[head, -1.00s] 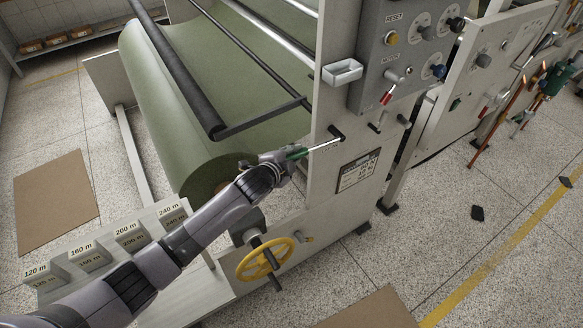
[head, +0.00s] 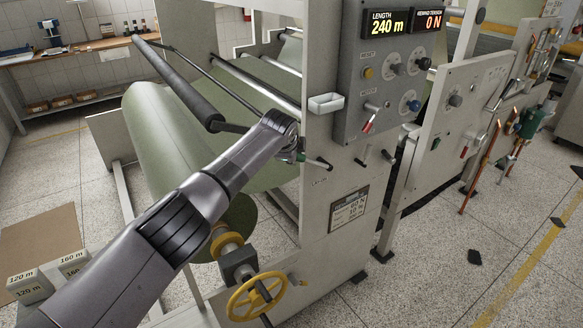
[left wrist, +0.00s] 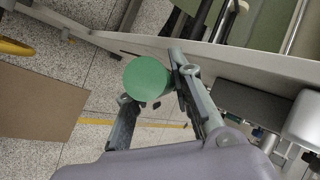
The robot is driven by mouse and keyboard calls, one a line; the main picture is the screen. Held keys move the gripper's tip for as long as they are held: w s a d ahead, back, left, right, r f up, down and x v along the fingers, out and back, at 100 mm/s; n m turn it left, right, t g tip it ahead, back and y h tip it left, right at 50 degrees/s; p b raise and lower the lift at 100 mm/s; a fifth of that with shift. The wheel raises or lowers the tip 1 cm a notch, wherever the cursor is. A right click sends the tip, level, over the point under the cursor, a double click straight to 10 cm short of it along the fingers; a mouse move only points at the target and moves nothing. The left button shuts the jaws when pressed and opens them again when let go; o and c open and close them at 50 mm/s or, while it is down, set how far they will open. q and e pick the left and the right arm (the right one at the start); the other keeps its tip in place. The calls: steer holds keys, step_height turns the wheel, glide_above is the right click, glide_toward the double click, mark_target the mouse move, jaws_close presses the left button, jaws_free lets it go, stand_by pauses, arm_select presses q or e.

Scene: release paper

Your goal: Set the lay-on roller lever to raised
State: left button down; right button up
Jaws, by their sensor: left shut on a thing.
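The lay-on roller lever (head: 317,162) is a thin rod with a green knob, on the grey side frame above a LAY-ON label. Its rod runs up and left from a dark pivot end. My left gripper (head: 296,151) is around the knob end, partly hidden by my own wrist. In the left wrist view, the round green knob (left wrist: 147,79) sits between the fingers of my left gripper (left wrist: 150,90), which is shut on it. The black lay-on roller (head: 180,82) lies above the green film roll (head: 165,125); my arm hides part of the gap. My right gripper is out of view.
The control panel (head: 392,85) with knobs and a LENGTH 240 m display stands right of the lever. A yellow handwheel (head: 256,297) is below.

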arm_select(q)
steer(key=shift+w+d+r, duration=0.2)
steer(key=shift+d+r, duration=0.1)
steer(key=shift+r, duration=0.25)
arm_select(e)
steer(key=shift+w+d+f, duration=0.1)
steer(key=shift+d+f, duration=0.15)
arm_select(q)
steer(key=shift+r, duration=0.15)
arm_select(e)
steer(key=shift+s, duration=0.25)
arm_select(q)
steer(key=c, duration=1.5)
jaws_free()
steer(key=shift+w+d, duration=0.1)
steer(key=shift+w, duration=0.05)
steer(key=shift+o, duration=0.4)
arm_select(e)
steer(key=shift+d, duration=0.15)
arm_select(q)
steer(key=shift+f, duration=0.2)
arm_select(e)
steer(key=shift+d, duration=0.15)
arm_select(q)
steer(key=shift+r, duration=0.1)
